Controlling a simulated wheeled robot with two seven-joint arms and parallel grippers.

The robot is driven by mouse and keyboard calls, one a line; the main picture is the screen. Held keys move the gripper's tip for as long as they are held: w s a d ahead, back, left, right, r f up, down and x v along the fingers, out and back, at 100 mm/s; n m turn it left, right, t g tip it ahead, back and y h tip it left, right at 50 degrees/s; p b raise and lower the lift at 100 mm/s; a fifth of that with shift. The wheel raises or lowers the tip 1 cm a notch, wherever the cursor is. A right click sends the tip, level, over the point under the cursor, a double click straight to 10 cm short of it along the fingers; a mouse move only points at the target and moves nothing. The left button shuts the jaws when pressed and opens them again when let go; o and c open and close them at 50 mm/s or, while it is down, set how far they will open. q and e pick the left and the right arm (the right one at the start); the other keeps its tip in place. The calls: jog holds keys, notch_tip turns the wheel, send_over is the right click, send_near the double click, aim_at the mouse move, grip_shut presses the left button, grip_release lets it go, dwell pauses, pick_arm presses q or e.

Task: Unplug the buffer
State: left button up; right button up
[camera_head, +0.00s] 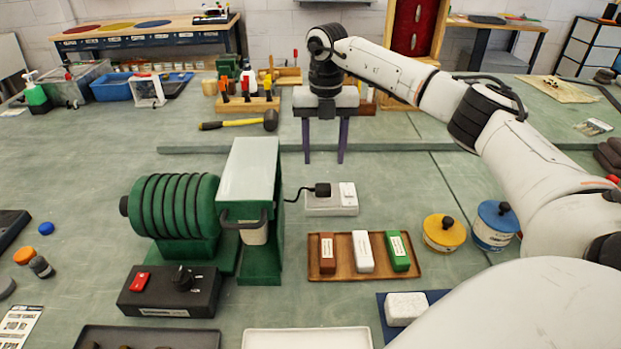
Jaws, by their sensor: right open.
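The buffer is a green machine (262,262) with a ribbed drum (172,207) on its left and a pale top. A black cable runs from its right side to a black plug (322,190). The plug sits on the left part of a white socket block (331,207), which has a white switch on its right. My right gripper (324,159) points down with its two dark fingers apart and nothing between them. In the picture it is above and beyond the plug, not touching it. My left gripper is out of view.
A black control box (170,298) with a red switch stands in front of the drum. A wooden tray (364,275) with brown, white and green bars lies before the socket. Yellow (444,234) and blue (495,226) tins stand right. A hammer (240,123) lies behind. Bench around the socket is clear.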

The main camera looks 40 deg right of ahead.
aim_at(319, 187)
jog(key=shift+s+f, duration=0.2)
jog(key=shift+f, duration=0.55)
notch_tip(319, 187, down, 7)
jog(key=b, duration=0.2)
jog(key=shift+w+r+b, duration=0.1)
jog(key=shift+r+b, duration=0.1)
jog(key=shift+b, duration=0.15)
jog(key=shift+f, duration=0.45)
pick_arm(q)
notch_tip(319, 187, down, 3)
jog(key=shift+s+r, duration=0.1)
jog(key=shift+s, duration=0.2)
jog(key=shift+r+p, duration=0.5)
pick_arm(e)
jog(key=shift+w+a, duration=0.25)
jog(key=shift+a, duration=0.2)
